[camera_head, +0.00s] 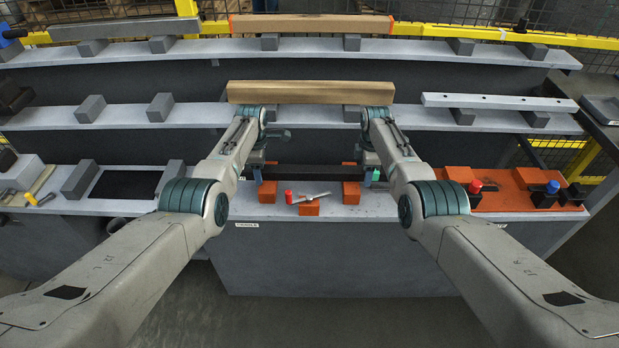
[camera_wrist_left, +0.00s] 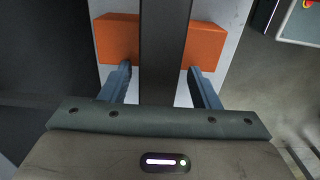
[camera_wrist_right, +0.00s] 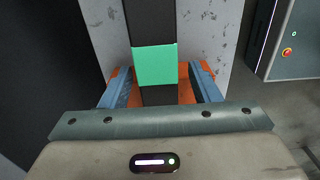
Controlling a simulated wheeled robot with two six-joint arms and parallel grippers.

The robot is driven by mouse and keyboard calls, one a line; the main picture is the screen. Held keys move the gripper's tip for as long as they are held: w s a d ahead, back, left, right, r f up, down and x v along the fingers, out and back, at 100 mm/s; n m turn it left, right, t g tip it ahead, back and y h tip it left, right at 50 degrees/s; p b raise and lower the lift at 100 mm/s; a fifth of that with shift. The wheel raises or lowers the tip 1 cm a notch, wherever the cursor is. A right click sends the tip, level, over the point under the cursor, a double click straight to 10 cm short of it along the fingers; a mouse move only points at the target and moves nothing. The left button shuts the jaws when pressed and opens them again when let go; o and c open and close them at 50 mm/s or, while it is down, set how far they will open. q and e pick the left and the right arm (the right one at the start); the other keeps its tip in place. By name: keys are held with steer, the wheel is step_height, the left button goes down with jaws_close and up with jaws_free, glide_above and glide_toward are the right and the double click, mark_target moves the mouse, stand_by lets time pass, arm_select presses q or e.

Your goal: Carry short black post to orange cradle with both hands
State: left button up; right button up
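The short black post (camera_head: 310,172) lies lengthwise across the orange cradle blocks on the low front shelf, one block (camera_head: 267,191) near its left end and one (camera_head: 351,192) near its right end. My left gripper (camera_head: 258,170) is over the left end; in the left wrist view its fingers stand apart on both sides of the post (camera_wrist_left: 164,45), with gaps. My right gripper (camera_head: 371,172) is over the right end, also open around the post, near a green band (camera_wrist_right: 155,66). In the right wrist view an orange block (camera_wrist_right: 187,92) shows under the post.
A small front orange block (camera_head: 309,208) has a silver tool (camera_head: 312,198) and red-capped item by it. An orange plate (camera_head: 505,190) with red and blue knobs is at right. A wooden beam (camera_head: 310,92) lies on the shelf behind my wrists. Grey blocks (camera_head: 80,180) stand left.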

arm_select(q)
steer(key=shift+r, duration=0.35)
arm_select(e)
steer(key=shift+f, duration=0.1)
arm_select(q)
step_height(320, 180, up, 11)
arm_select(e)
step_height(320, 180, up, 12)
stand_by(0.5)
arm_select(q)
steer(key=shift+r, duration=0.1)
stand_by(0.3)
